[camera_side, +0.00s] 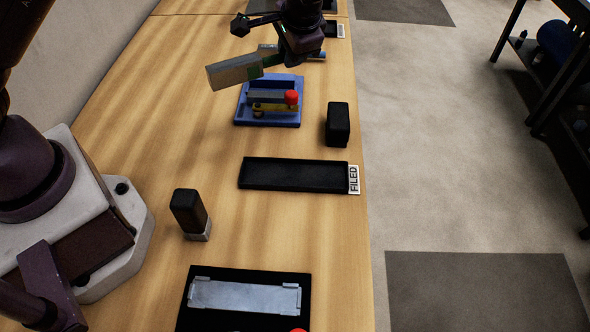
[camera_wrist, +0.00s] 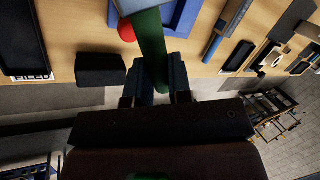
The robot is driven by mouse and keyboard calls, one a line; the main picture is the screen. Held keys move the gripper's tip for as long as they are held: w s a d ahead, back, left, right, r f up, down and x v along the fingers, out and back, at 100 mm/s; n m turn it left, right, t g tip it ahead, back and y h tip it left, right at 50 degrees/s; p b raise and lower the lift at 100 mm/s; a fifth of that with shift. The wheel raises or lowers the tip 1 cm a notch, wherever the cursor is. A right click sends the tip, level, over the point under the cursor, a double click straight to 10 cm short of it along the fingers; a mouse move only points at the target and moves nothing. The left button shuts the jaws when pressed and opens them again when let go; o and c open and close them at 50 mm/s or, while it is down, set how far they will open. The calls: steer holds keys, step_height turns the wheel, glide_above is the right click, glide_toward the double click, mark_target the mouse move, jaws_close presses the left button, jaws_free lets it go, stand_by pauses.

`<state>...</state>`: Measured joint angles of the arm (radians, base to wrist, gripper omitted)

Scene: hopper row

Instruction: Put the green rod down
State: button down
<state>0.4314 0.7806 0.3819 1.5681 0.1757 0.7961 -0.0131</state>
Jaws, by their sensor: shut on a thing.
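My gripper (camera_side: 276,58) is shut on the green rod and holds it above the bench, over the back of a blue fixture. In the wrist view the green rod (camera_wrist: 151,42) runs up from between the fingers (camera_wrist: 156,82). In the side view only a little green shows at the fingers. A grey block (camera_side: 233,71) shows at the rod's far end, raised and apart from the bench. The blue fixture (camera_side: 242,113) holds a grey bar, a yellow part and a red knob (camera_side: 291,97). It also shows in the wrist view (camera_wrist: 186,20).
A black tray (camera_side: 243,184) labelled FILED looks empty. A black block (camera_side: 338,124) stands at the right edge. A black-topped piece (camera_side: 189,212) stands near my base. A front black tray (camera_side: 247,273) holds a grey plate (camera_side: 244,297). Bare wood lies between them.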

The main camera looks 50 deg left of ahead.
steer(key=s+d+n+g+h, duration=0.2)
steer(key=s+n+g+h, duration=0.15)
steer(key=s+n, duration=1.05)
steer(key=s+d+n+g+h, duration=0.2)
steer(key=s+n+h, duration=0.2)
steer(key=s+n, duration=1.05)
steer(key=n+t, duration=0.1)
steer(key=n, duration=0.1)
glide_above(259, 178)
steer(key=a, duration=0.1)
steer(key=shift+m, duration=0.25)
steer(key=f, duration=1)
steer(key=shift+w, duration=0.2)
steer(key=shift+w+f, duration=0.15)
steer(key=shift+f, duration=0.1)
steer(key=shift+w+f, duration=0.15)
steer(key=shift+f, duration=1.5)
